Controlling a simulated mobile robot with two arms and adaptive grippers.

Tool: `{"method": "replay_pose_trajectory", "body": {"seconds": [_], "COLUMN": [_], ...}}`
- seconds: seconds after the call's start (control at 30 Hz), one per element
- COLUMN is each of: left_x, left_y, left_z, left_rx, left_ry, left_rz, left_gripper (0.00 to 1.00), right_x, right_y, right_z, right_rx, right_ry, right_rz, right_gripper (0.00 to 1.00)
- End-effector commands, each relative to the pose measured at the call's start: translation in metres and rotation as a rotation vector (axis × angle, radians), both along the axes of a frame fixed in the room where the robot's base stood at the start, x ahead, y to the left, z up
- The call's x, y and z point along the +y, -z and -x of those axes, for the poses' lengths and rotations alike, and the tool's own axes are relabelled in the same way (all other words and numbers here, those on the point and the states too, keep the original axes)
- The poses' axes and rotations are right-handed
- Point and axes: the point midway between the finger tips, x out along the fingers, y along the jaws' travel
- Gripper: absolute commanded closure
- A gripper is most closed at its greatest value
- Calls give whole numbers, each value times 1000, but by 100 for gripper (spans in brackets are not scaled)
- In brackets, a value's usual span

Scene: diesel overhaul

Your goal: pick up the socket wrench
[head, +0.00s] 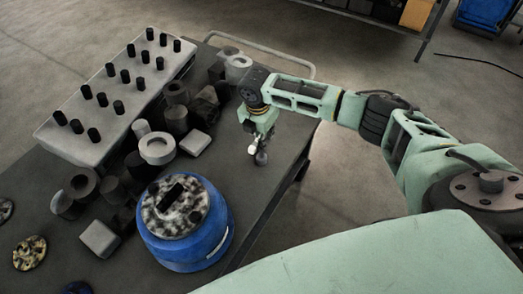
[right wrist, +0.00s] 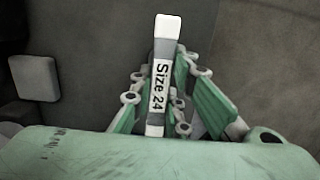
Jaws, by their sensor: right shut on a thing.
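The socket wrench (right wrist: 162,75) is a pale bar with a white end and a label reading "Size 24". In the right wrist view it lies between the fingers of my right gripper (right wrist: 160,108), which is shut on it. In the head view my right gripper (head: 260,138) points down near the right edge of the dark table. A small part of the wrench (head: 261,158) shows below the fingers. I cannot tell whether it touches the table top. My left gripper is not in view.
A blue round container (head: 185,245) with a mottled top stands left of the gripper. A grey block with several black pegs (head: 75,150) lies at the left. Several grey and dark cylinders (head: 157,148) crowd the middle. The table strip (head: 262,195) along the right edge is bare.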

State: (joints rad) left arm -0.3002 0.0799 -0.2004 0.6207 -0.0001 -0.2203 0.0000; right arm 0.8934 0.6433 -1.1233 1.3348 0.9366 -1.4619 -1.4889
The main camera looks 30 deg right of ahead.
Motion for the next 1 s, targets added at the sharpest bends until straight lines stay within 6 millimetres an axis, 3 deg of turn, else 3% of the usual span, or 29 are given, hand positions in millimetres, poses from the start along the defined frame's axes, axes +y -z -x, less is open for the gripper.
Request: {"method": "replay_pose_trajectory", "body": {"seconds": [0.67,0.93,1.0], "left_x": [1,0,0], "left_y": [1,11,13], "left_z": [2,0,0], "left_rx": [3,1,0], "left_ry": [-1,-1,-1], "left_rz": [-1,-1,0], "left_gripper": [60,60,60], "right_x": [0,0,-12], "right_y": [-5,-40,-48], "right_z": [-2,-3,7], "right_rx": [-4,-8,-4], "right_ry": [1,1,4], "right_rz": [-1,-2,1], "right_gripper": [100,100,100]}}
